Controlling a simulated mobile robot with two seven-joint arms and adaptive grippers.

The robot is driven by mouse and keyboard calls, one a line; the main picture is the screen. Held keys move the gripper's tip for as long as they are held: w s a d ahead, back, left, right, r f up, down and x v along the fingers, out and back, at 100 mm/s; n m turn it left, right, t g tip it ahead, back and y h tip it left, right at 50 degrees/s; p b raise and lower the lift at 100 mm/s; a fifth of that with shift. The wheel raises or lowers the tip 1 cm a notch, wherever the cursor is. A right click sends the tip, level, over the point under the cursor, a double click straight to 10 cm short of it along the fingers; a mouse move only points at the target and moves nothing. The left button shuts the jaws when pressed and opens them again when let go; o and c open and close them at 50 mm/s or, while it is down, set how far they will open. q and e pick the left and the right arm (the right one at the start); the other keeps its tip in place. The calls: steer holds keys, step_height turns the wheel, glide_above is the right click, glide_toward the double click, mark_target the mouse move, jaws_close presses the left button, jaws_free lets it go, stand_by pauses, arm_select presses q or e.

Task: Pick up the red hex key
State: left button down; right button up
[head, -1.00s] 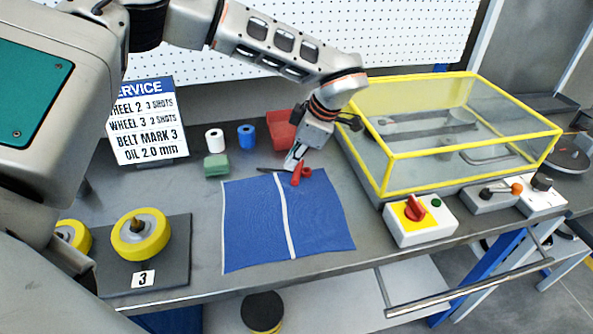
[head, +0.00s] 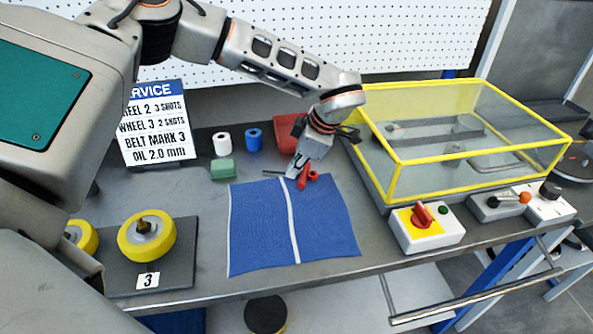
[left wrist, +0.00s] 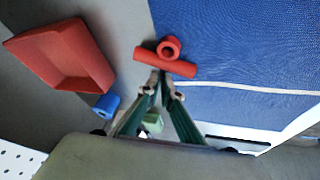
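A red piece, a short bar with a round ring-like end, lies at the mat's back edge. I take it for the red hex key (head: 311,176); it also shows in the left wrist view (left wrist: 180,67). My left gripper (head: 294,174) points down just left of it in the head view. In the left wrist view its fingertips (left wrist: 162,80) are close together with a narrow gap, right at the bar. I see no clear grip on it. My right gripper is not in view.
The blue mat (head: 260,225) has a white stripe. A red tray (head: 288,130), blue roll (head: 254,139), white roll (head: 221,143) and green block (head: 222,169) stand behind. A yellow-framed clear case (head: 460,150) and switch box (head: 428,228) are right; yellow wheels (head: 147,236) are left.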

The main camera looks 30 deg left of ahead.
arm_select(q)
step_height(320, 180, up, 20)
steer(key=p, duration=0.1)
steer(key=shift+f, duration=0.2)
stand_by(0.7)
